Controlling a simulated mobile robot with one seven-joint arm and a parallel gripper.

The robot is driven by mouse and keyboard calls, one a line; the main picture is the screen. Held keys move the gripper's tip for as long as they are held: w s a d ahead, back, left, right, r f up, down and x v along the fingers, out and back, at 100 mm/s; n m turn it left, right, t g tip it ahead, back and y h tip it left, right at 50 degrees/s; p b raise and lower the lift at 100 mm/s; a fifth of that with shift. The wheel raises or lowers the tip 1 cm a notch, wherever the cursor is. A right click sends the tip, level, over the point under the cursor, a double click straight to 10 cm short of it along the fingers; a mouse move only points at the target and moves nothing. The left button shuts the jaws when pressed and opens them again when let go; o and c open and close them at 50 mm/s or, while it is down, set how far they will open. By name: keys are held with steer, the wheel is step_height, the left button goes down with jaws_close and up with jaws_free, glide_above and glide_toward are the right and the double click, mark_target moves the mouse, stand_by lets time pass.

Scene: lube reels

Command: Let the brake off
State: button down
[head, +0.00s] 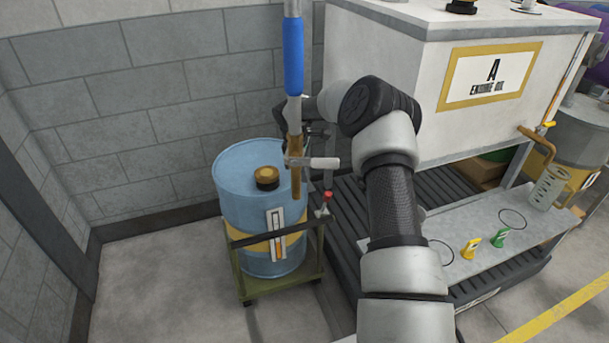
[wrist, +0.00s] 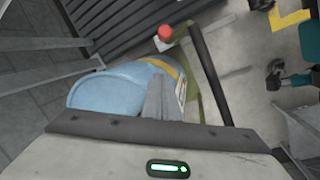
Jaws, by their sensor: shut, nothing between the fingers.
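A small lever with a red knob (head: 327,197) stands at the right corner of the drum cart (head: 256,293). I take it for the brake. The red knob also shows at the top middle of the wrist view (wrist: 166,32). The cart carries a blue drum (head: 235,190) with a yellow band and a dark cap on top. My gripper (wrist: 158,82) has its fingers together and empty, with the knob beyond the tips and apart from them. In the head view my gripper is partly hidden behind a hanging pole. I cannot tell whether the lever is set or released.
The hanging pole with a blue grip (head: 293,55) is close in front of my gripper. A dark rail (wrist: 210,75) rises beside the drum. A large white tank (head: 400,50) and a black grated platform (head: 350,215) stand to the right. Floor is free in front of the cart.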

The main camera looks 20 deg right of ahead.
steer(key=b, duration=0.2)
glide_toward(325, 202)
steer(key=w+a+f, duration=0.3)
steer(key=w+a, duration=0.1)
steer(key=s+d, duration=0.2)
steer(key=d, duration=0.1)
steer(key=shift+d+f, duration=0.15)
steer(key=shift+d, duration=0.15)
steer(key=shift+s+d+f+p, duration=0.15)
steer(key=shift+s+f, duration=0.1)
steer(key=shift+s, duration=0.6)
steer(key=shift+s+a+f+p, duration=0.15)
steer(key=shift+s+f, duration=0.1)
steer(key=shift+s, duration=0.55)
steer(key=shift+d, duration=0.15)
steer(key=shift+w, duration=0.2)
